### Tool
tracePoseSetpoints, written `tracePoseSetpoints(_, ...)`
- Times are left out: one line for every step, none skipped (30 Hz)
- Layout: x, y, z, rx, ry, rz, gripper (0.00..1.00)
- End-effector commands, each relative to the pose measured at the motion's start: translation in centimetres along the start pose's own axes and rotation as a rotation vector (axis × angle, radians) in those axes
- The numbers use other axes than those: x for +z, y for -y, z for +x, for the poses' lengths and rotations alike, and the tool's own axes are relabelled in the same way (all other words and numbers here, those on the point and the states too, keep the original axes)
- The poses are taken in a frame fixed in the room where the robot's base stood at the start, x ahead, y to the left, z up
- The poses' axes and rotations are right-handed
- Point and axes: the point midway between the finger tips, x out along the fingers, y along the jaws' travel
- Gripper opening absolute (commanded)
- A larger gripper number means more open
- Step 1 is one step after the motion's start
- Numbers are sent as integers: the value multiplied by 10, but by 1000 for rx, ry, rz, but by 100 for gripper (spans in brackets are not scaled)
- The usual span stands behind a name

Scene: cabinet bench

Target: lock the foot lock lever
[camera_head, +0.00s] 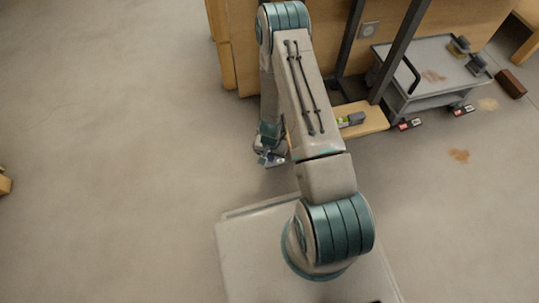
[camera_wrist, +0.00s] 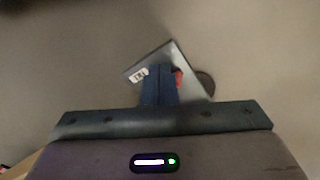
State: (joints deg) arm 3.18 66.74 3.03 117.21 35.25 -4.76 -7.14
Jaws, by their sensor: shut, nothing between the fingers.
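In the wrist view, a grey metal plate (camera_wrist: 185,58) with a white marked label and a small red part lies just beyond my fingertips. It looks like the foot lock, with a dark rounded shape (camera_wrist: 206,82) at its right edge. My gripper (camera_wrist: 160,70) is shut and empty, with its blue fingers over the plate and hiding part of it, including much of the red part. I cannot tell whether the fingertips touch it. In the head view my gripper (camera_head: 268,157) is low near the floor, left of the wooden ledge, partly hidden behind my arm.
A grey cart (camera_head: 425,70) with red-and-white parts (camera_head: 408,125) by its wheels stands at the right. A wooden ledge (camera_head: 372,119) with dark uprights (camera_head: 400,50) is beside it. A brown block (camera_head: 511,84) lies farther right.

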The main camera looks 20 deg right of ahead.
Motion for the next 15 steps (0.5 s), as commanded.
tracePoseSetpoints(-2, 1, 0, 0, -1, 0, 0)
tracePoseSetpoints(-2, 1, 0, 0, -1, 0, 0)
tracePoseSetpoints(-3, 1, 0, 1, -2, 0, 0)
tracePoseSetpoints(-4, 2, 0, 1, -2, 0, 0)
tracePoseSetpoints(-4, 2, 0, 1, -2, 0, 0)
tracePoseSetpoints(-5, 2, 0, 1, -2, 0, 0)
tracePoseSetpoints(-6, 3, 0, 1, -2, 0, 0)
tracePoseSetpoints(-7, 3, 0, 1, -2, 0, 0)
tracePoseSetpoints(-8, 4, 0, 0, -1, 0, 0)
tracePoseSetpoints(-8, 4, 0, 0, -1, 0, 0)
tracePoseSetpoints(-9, 5, 0, 0, -1, 0, 0)
tracePoseSetpoints(-10, 5, 0, 0, -1, 0, 0)
tracePoseSetpoints(-10, 6, 0, 0, -1, 0, 0)
tracePoseSetpoints(-11, 6, 0, 0, -2, 0, 0)
tracePoseSetpoints(-12, 7, 0, 0, -2, 0, 0)
